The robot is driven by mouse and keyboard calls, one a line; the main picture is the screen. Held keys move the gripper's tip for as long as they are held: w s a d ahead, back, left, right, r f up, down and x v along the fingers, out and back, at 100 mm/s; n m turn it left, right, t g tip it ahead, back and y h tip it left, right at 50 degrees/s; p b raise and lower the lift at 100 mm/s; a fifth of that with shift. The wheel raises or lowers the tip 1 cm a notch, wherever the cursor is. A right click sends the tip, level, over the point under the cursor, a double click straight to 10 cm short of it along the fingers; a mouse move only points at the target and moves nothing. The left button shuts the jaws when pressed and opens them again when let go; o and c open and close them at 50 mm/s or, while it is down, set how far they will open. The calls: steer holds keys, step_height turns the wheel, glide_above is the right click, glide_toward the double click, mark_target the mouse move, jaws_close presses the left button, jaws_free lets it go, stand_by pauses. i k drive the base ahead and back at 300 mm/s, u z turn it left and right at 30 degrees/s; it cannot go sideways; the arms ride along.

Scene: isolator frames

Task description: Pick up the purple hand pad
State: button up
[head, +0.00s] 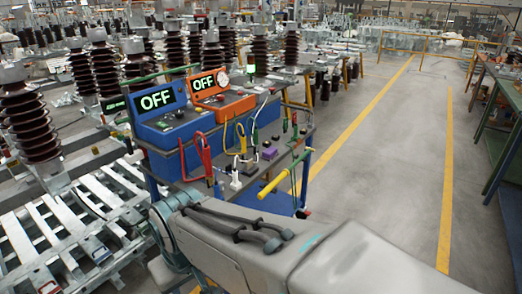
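A small purple block, which looks like the purple hand pad (269,153), lies on the upper right part of a blue cart (262,200). It is small in the view and its details are hard to make out. My grey arm crosses the bottom of the head view, in front of the cart and below the pad. My gripper does not show, so I cannot see its state.
A blue unit (175,126) and an orange unit (225,105), both reading OFF, stand on the cart. Coloured clips and cables surround the pad. A yellow bar (274,184) sticks out in front. Ribbed brown insulators (32,122) stand left. The floor right (390,170) is clear.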

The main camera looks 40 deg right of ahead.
mark_target(269, 154)
steer(key=z, duration=0.15)
steer(key=k, duration=0.55)
steer(key=z, duration=1.1)
steer(key=i, duration=0.7)
steer(key=z, duration=0.85)
steer(key=i, duration=0.95)
steer(key=u, duration=0.15)
